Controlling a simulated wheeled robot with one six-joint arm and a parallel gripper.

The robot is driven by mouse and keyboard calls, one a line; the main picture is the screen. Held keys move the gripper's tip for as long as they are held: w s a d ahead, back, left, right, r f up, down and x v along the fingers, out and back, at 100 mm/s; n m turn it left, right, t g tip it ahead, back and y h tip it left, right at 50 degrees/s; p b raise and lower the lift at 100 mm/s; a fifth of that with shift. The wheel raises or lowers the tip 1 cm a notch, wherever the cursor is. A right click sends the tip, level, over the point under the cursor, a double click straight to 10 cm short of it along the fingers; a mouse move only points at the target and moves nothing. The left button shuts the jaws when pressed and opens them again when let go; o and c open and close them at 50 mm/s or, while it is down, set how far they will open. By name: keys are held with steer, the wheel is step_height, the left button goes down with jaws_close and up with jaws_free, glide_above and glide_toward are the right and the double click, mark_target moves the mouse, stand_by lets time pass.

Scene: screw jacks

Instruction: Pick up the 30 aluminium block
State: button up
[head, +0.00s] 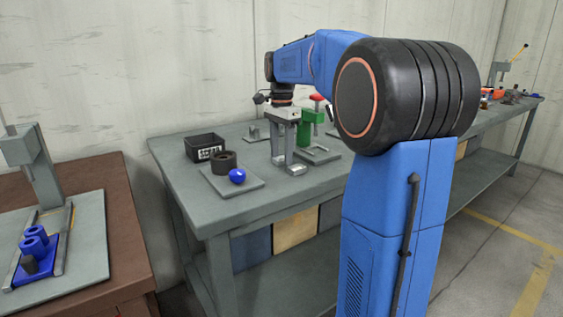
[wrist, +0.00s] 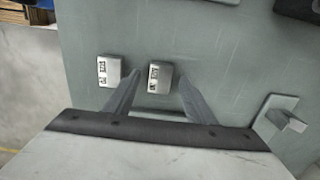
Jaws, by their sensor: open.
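Two small metal blocks with dark printed labels lie on the grey bench top in the wrist view. The left block (wrist: 109,71) is paler. The right block (wrist: 159,77) is a duller grey. The print is too small to read surely, so I cannot tell which is the 30 aluminium block. My gripper (wrist: 160,84) is open, with its fingers on either side of the right block and the left block outside the left finger. I cannot tell the height left above the bench. In the head view my gripper (head: 286,166) points down over the bench; the blocks cannot be made out there.
A plate with a post (wrist: 287,118) stands right in the wrist view. A brown table (head: 125,225) is at left.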

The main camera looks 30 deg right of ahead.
steer(key=shift+f, duration=0.25)
steer(key=c, duration=1.2)
